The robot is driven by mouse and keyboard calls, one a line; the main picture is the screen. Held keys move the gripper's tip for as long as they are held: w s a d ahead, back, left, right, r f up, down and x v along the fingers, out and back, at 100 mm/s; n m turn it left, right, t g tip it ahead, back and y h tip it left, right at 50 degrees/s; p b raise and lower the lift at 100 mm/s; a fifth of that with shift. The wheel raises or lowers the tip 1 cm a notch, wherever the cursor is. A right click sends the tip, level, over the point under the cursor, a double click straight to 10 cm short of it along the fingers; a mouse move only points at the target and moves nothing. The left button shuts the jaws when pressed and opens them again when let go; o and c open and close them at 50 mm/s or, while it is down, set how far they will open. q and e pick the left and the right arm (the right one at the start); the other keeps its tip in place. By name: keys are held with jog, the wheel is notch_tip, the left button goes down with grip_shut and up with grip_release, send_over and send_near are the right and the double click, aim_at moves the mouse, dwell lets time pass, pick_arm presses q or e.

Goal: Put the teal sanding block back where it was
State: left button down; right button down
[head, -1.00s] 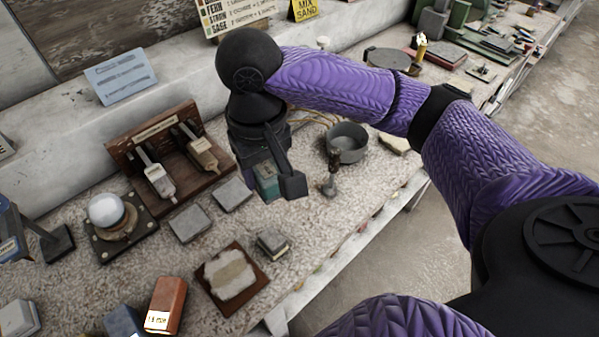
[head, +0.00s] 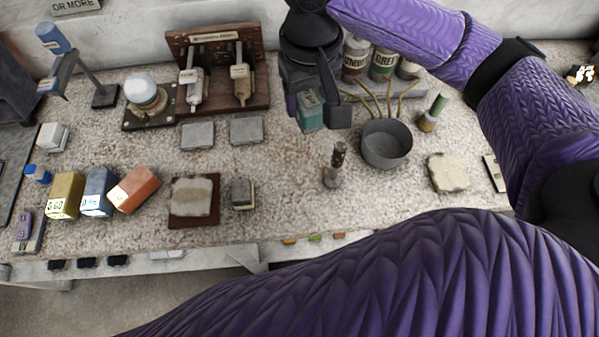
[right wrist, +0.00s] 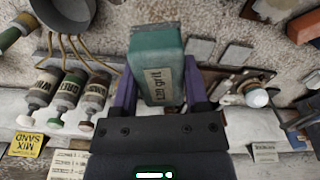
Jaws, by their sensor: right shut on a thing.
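The teal sanding block (head: 310,112) is held in my right gripper (head: 322,108), which comes down from the upper middle in the head view. In the right wrist view the teal block (right wrist: 156,62) sits between the two fingers, with its pale grit label facing the camera. The gripper is shut on it. In the head view the block shows right of two flat grey pads (head: 246,131) and left of the grey bowl (head: 386,143). I cannot tell its exact height over the bench. My left gripper is not in view.
Gold (head: 66,196), blue (head: 97,192) and orange (head: 135,189) blocks stand in a row at left. A brush-like tool (head: 335,168) stands upright before the gripper. A wooden tool rack (head: 260,65) and a white sphere on a stand (head: 142,92) are behind.

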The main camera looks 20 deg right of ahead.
aim_at(288, 182)
jog(key=shift+w+a+f+n+p, duration=0.25)
jog(key=shift+a+f+p, duration=0.35)
jog(key=shift+f+p, duration=0.35)
jog(key=shift+n, duration=0.45)
jog(key=a+f, duration=0.1)
jog(key=f, duration=0.4)
jog(key=s+a+f, duration=0.1)
jog(key=f, duration=0.5)
jog(key=a+f, duration=0.1)
jog(key=f, duration=0.5)
jog(key=shift+s+a, duration=0.1)
jog(key=shift+s, duration=0.3)
jog(key=shift+r, duration=0.1)
jog(key=shift+c, duration=2.1)
grip_release()
jog(key=o, duration=0.3)
